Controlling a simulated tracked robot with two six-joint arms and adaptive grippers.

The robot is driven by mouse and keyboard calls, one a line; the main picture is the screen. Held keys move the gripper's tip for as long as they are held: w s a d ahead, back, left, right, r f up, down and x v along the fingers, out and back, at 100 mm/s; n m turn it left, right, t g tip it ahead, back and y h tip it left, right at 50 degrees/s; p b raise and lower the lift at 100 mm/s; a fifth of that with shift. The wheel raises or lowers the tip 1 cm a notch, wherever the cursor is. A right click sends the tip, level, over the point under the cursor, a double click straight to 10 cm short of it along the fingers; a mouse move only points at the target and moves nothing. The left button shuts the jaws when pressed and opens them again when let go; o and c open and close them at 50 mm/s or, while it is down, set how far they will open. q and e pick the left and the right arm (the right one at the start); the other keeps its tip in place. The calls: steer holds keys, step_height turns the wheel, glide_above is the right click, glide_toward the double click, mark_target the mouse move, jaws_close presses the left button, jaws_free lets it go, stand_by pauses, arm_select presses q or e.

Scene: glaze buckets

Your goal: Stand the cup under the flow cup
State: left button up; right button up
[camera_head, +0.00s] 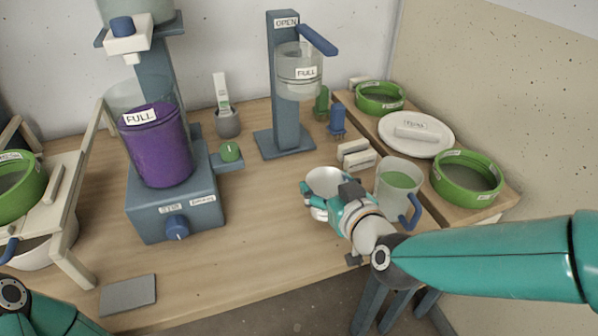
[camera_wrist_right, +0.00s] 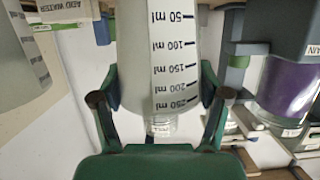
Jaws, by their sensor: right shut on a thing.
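The cup (camera_head: 325,180) is pale, with an open rim, and sits at the end of my right gripper (camera_head: 335,200) near the table's front right. In the right wrist view the cup (camera_wrist_right: 150,50) carries a scale in ml. The fingers of my right gripper (camera_wrist_right: 160,100) are on both sides of it, shut on it. The flow cup (camera_head: 298,83), clear and labelled FULL, hangs on a blue-grey stand with an OPEN label and a blue lever. The cup is in front of this stand, apart from it. The base (camera_head: 284,143) under the flow cup is empty. My left gripper is out of view.
A jug (camera_head: 398,180) with green liquid and a blue handle stands close right of my right gripper. Green-rimmed sieves (camera_head: 467,178) are at the right. A purple-filled bucket (camera_head: 158,147) stands left. The middle front table is clear.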

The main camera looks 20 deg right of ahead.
mark_target(322, 169)
steer(key=shift+w+d+r+x, duration=0.15)
steer(key=shift+r+x, duration=0.15)
steer(key=shift+x, duration=2.65)
steer(key=shift+w+d+r+x, duration=0.1)
steer(key=shift+r+x, duration=0.15)
steer(key=shift+x, duration=2.7)
steer(key=shift+w+d+r+x, duration=0.15)
steer(key=shift+r+x, duration=0.15)
steer(key=shift+x, duration=2.6)
steer(key=shift+s, duration=0.1)
steer(key=shift+f, duration=0.15)
steer(key=o, duration=1)
steer(key=shift+o, duration=0.4)
steer(key=v, duration=1.2)
steer(key=shift+a+r, duration=0.1)
steer(key=shift+r, duration=0.1)
steer(key=shift+p, duration=0.3)
